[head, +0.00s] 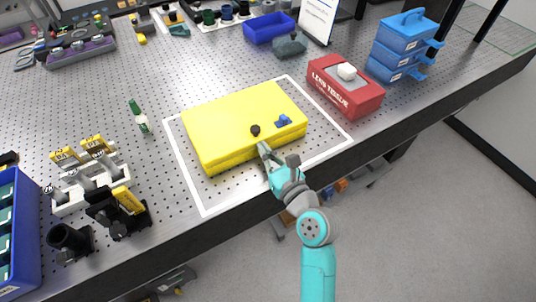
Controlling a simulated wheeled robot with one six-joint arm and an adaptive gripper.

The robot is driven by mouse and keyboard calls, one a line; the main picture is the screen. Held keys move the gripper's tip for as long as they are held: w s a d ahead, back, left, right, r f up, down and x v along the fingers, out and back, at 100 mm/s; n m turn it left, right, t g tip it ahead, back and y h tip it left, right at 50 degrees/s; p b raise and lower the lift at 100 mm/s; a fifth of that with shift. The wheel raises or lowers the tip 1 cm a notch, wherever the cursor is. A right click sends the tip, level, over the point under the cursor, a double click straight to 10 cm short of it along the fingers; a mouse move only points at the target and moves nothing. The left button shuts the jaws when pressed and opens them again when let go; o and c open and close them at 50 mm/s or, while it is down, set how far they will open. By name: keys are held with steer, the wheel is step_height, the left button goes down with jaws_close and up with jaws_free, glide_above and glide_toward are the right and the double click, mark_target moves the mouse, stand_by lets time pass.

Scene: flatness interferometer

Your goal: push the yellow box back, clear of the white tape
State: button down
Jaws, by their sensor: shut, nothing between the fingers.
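The yellow box (238,112) lies flat on the perforated table, inside a rectangle of white tape (186,171). Its back right corner is close to the back strip of tape. Bare table shows between its front side and the front strip. A black knob and a small blue part sit on its top near the front edge. My gripper (263,148) is shut and empty at the middle of the box's front side. Its tips look to be at or very near that side; I cannot tell whether they touch.
A red lens tissue box (345,88) stands right of the tape, with blue stacked drawers (403,48) behind it. A blue bin (269,28) and a grey-green object (290,45) are behind. Black mounts (117,208) stand front left.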

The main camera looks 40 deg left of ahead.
mark_target(241, 118)
steer(key=x, duration=1.3)
steer(key=shift+a, duration=0.15)
